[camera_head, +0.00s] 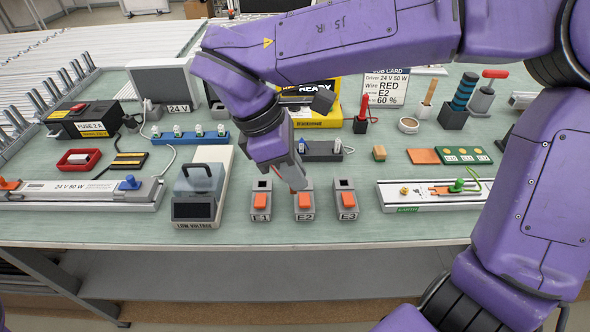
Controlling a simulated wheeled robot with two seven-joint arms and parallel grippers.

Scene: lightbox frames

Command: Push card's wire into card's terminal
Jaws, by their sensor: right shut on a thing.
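The job card (386,88) at the back reads driver 24 V 50 W, wire RED, E2, 60 %. Three grey terminals with orange buttons stand near the front edge: E1 (261,201), E2 (304,203) and E3 (346,201). My right gripper (295,183) points down just over the back of E2. It is shut on what seems to be the red wire, of which only a small reddish bit shows at the fingertips. I cannot tell whether the wire's end is inside E2's opening. My left gripper is not in view.
A low-voltage tester (199,193) stands left of the terminals. Light bars lie at the left (80,193) and right (428,196). A blue rack (190,137), a dark block with plugs (320,150) and a yellow case (322,118) stand behind. Bench is free between E3 and the right bar.

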